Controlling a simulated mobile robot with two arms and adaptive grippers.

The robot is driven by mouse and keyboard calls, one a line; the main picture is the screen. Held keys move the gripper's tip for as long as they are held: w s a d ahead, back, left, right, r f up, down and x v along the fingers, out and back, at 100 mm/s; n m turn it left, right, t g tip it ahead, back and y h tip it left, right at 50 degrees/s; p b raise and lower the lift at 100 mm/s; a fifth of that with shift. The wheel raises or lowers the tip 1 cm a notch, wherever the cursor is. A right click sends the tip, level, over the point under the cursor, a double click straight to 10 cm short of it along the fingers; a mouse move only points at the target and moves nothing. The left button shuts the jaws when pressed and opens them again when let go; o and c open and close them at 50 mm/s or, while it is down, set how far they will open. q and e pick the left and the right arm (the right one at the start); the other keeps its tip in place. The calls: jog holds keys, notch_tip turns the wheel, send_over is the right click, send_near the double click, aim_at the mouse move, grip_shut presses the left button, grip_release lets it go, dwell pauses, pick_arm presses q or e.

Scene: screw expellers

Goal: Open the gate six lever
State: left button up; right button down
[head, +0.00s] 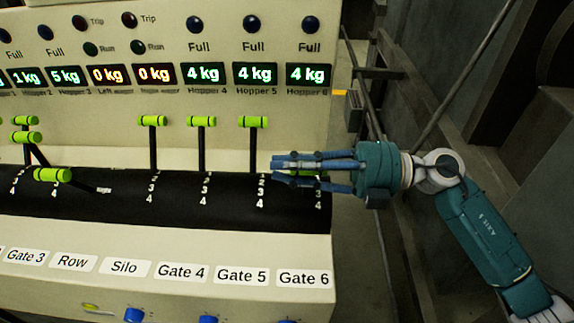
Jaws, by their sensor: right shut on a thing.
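The gate six lever's green handle (309,173) shows only in part between the fingers of my right gripper (277,169) in the head view. The gripper reaches in from the right with its fingers level and is shut on this handle. The handle sits lower than the upright gate five and gate four handles, near the black curved panel. The lever's rod is hidden by the fingers. The Gate 6 label (305,278) is on the cream ledge below. My left gripper is not in view.
The gate five lever (253,122) and gate four lever (201,122) stand upright to the left. Another upright lever (153,121) stands beyond them. A lowered lever (52,174) leans left. Displays line the cream panel (170,110). There is open floor right of the console.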

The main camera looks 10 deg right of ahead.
jog(key=c, duration=1.6)
grip_release()
